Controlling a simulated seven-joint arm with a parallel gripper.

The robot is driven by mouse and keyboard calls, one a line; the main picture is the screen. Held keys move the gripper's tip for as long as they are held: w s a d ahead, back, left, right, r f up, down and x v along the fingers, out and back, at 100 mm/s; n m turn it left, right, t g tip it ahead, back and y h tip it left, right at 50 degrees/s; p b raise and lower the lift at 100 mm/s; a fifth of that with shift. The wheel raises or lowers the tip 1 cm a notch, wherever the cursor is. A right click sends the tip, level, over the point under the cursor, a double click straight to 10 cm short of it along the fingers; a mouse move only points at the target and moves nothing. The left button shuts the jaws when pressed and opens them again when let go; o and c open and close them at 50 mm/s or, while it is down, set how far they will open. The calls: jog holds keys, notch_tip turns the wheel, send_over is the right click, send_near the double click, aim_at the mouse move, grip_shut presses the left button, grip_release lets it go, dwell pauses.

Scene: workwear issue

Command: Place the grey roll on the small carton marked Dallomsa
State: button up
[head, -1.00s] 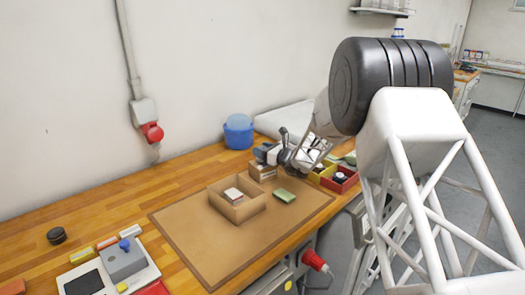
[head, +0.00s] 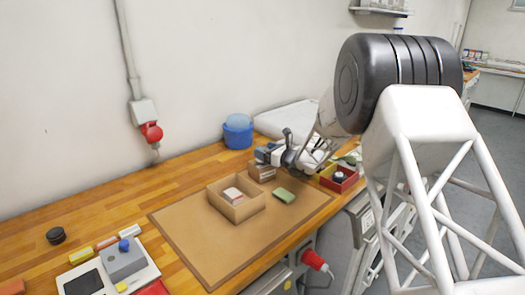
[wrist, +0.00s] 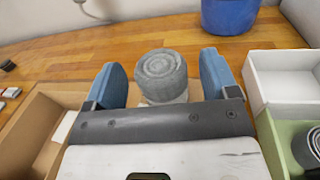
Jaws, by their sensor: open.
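The grey roll (wrist: 160,73), with a spiral top, shows in the wrist view between the two blue fingers of my gripper (wrist: 167,80). The fingers are open, one on each side, with gaps between them and the roll. A pale surface shows just below the roll; I cannot tell what it is. In the head view my gripper (head: 268,154) is over the back of the work mat, close above a small carton (head: 262,173). No marking is readable, so I cannot tell which carton is Dallomsa.
A blue tub (head: 238,136) stands behind my gripper. A green packet (head: 285,196) lies on the mat (head: 215,262). A red bin (head: 348,184) is on the right. The wrist view shows a white box (wrist: 282,82) and a dark roll (wrist: 308,148) in a green box.

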jog(key=v, duration=1)
jog(key=shift+s+r, duration=0.1)
dwell(0.6)
jog(key=s+r+n+g+h, duration=0.1)
jog(key=s+r+n+g, duration=0.25)
jog(key=s, duration=0.55)
jog(key=s+a+r+n+g+h, duration=0.1)
jog(key=s+r+n+g, duration=0.15)
jog(key=s+n, duration=0.45)
jog(key=s+r+n+g+h, duration=0.2)
jog(key=s+r+n, duration=0.15)
jog(key=s, duration=0.65)
jog(key=s+d+n+h, duration=0.3)
jog(key=s+d, duration=0.1)
jog(key=s, duration=0.6)
jog(key=s+d+n+h, duration=0.4)
jog(key=s, duration=0.7)
jog(key=s+d+n+h, duration=0.3)
jog(key=s+d+n, duration=0.1)
jog(key=s, duration=0.6)
jog(key=shift+s+d+r+h, duration=0.3)
jog(key=shift+d+h, duration=0.1)
jog(key=shift+d, duration=0.1)
